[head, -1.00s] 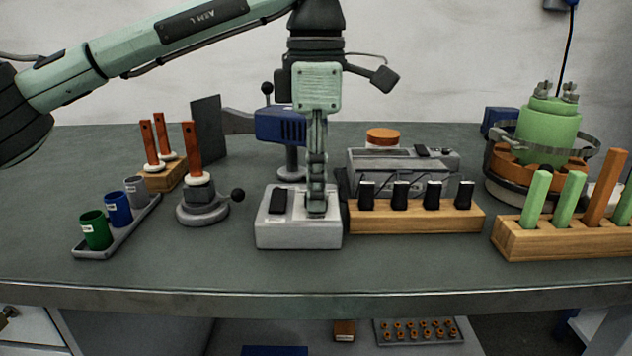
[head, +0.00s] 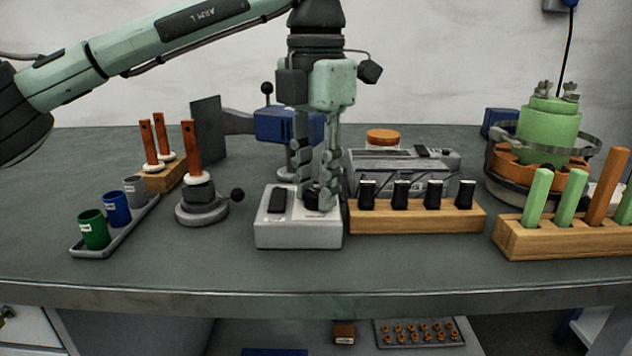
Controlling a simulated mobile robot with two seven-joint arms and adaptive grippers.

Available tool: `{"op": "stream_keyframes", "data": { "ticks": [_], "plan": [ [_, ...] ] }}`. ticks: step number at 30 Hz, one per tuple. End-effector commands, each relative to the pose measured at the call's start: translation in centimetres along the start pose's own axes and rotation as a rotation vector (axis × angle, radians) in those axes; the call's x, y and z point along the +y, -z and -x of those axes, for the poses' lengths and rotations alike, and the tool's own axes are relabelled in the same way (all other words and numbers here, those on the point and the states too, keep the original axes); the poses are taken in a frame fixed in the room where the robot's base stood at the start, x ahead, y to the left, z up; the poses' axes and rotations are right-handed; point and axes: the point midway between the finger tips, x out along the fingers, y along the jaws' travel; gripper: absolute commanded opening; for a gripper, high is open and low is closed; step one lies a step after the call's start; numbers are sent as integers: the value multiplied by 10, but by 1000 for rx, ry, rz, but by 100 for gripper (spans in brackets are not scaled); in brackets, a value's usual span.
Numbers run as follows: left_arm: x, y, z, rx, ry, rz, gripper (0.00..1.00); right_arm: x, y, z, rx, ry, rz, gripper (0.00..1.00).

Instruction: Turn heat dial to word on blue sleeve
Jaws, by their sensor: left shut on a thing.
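My left gripper (head: 318,205) points straight down over the right part of a light grey control box (head: 298,233). It is shut on the heat dial (head: 312,198), a small dark knob on the box top that the fingers mostly hide. The blue sleeve (head: 117,209) stands upright in a grey tray (head: 101,248) at the left, between a green sleeve (head: 94,229) and a grey sleeve (head: 135,190). Its white label is too small to read. My right gripper is out of view.
A wooden rack (head: 415,219) with several black-capped tools stands just right of the box. A round stand (head: 203,212) with an upright orange-brown handle is to its left. A blue vise (head: 289,125) is behind. The bench front is clear.

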Motion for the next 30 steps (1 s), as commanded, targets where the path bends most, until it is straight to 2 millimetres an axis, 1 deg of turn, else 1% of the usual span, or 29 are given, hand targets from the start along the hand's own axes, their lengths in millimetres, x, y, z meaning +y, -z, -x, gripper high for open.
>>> {"op": "stream_keyframes", "data": {
  "ticks": [6, 17, 18, 23, 30],
  "plan": [
    [0, 0, -1, 3, 0, 32, 0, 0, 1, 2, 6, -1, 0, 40],
    [0, 0, -1, 3, 0, 35, 0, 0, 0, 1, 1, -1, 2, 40],
    [0, 0, -1, 3, 0, 35, 27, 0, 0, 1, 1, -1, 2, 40],
    [0, 0, -1, 2, 0, 34, 47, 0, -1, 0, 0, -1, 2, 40],
    [0, 0, 0, 1, 0, 34, 47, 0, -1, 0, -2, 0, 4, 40]
  ]
}}
